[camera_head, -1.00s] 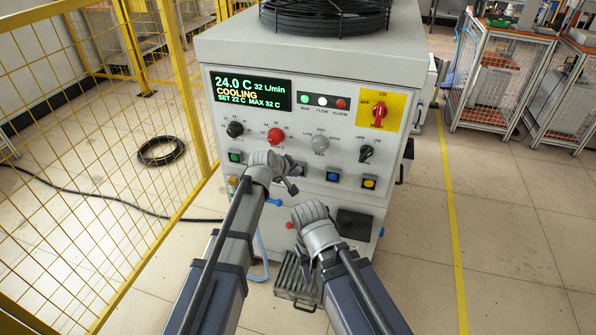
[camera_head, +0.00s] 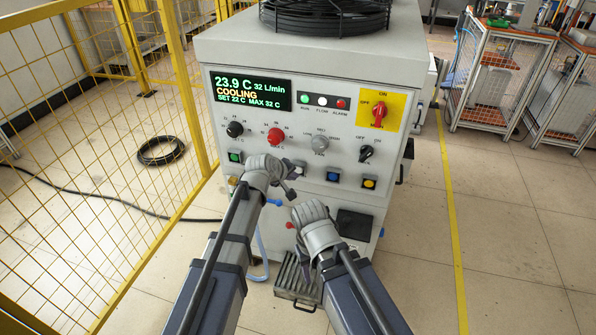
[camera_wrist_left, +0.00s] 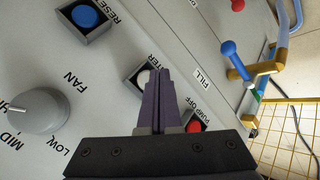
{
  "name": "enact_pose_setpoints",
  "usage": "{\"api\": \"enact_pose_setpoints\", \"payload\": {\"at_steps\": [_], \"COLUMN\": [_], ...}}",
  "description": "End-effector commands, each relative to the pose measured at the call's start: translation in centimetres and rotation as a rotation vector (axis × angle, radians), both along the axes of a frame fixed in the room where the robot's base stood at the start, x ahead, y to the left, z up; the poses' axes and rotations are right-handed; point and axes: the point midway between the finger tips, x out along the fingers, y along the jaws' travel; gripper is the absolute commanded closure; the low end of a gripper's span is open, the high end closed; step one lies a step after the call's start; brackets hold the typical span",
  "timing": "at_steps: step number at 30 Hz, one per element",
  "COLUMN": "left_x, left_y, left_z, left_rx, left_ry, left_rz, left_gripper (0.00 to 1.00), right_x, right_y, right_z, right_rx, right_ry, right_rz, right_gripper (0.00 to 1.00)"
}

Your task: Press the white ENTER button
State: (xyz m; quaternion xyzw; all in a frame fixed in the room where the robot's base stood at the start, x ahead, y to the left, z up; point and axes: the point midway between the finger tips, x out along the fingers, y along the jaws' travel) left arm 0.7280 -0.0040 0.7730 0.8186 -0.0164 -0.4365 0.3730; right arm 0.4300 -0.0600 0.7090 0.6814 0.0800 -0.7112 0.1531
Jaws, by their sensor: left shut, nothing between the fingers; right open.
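The white button (camera_wrist_left: 145,76) sits in a square dark frame on the sloped panel in the left wrist view, partly covered by my left gripper's fingers. In the head view the white button (camera_head: 300,168) shows just right of my left gripper (camera_head: 287,174), whose fingers are mostly hidden by the hand. My right gripper (camera_head: 312,212) is open, lower and in front of the cabinet, its fingers mostly hidden.
A blue RESET button (camera_wrist_left: 85,17) and a red PUMP OFF button (camera_wrist_left: 195,126) flank the white one. Green (camera_head: 235,157) and yellow (camera_head: 369,184) buttons, knobs and a rotary switch (camera_head: 379,112) share the panel.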

Motion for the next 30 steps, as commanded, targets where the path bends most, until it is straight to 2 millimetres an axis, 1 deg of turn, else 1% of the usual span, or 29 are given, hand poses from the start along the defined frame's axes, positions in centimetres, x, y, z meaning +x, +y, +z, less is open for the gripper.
{"api": "enact_pose_setpoints", "payload": {"at_steps": [4, 7, 18, 21, 30], "left_x": [-0.2, -0.8, -4.2, -4.8, -4.8], "left_y": [0.1, 0.2, 1.3, 1.5, 1.5], "left_z": [0.0, 0.0, 0.0, 0.0, 0.0], "left_rx": [0.0, 0.0, 0.0, 0.001, 0.0], "left_ry": [0.0, 0.0, 0.001, 0.001, 0.0], "left_rz": [0.0, 0.0, -0.001, 0.0, 0.0], "left_gripper": [1.0, 1.0, 1.0, 1.0, 1.0], "right_x": [0.0, 0.0, 0.0, 0.0, 0.0], "right_y": [0.0, 0.0, 0.0, 0.0, 0.0], "right_z": [0.0, 0.0, 0.0, 0.0, 0.0], "right_rx": [0.0, 0.0, 0.0, 0.0, 0.0], "right_ry": [0.0, 0.0, 0.0, 0.0, 0.0], "right_rz": [0.0, 0.0, 0.0, 0.0, 0.0], "right_gripper": [0.5, 0.5, 0.5, 0.5, 0.5]}}
